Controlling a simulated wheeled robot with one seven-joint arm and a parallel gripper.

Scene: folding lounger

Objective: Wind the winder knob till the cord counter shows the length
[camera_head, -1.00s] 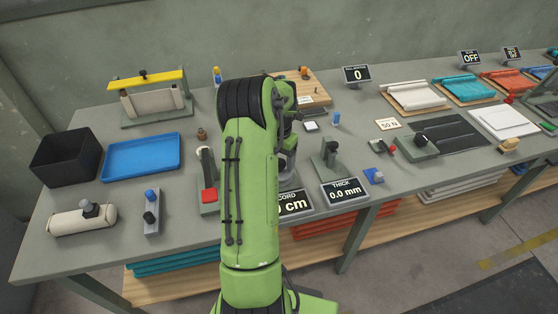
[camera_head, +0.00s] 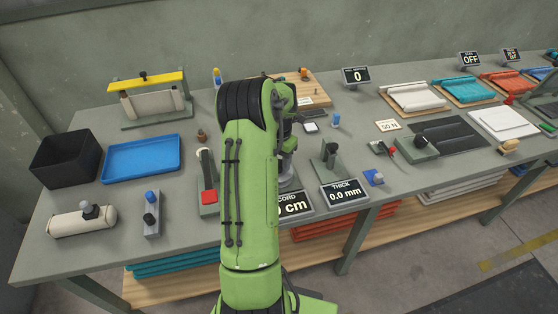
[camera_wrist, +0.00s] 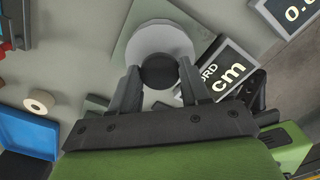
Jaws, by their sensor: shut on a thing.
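In the wrist view my gripper (camera_wrist: 158,88) has a finger on each side of the dark round winder knob (camera_wrist: 159,71) and is shut on it. The knob sits on a pale grey disc (camera_wrist: 158,38) above a grey-green base plate (camera_wrist: 121,46). The cord counter (camera_wrist: 222,72) stands beside the winder, and its number is partly covered in the wrist view. In the head view the counter (camera_head: 294,204) reads "cm" with only the end of a digit showing.
The thickness display (camera_head: 344,193) reads 0.0 mm, right of the cord counter. A blue tray (camera_head: 141,160) and a black bin (camera_head: 66,160) stand at the left.

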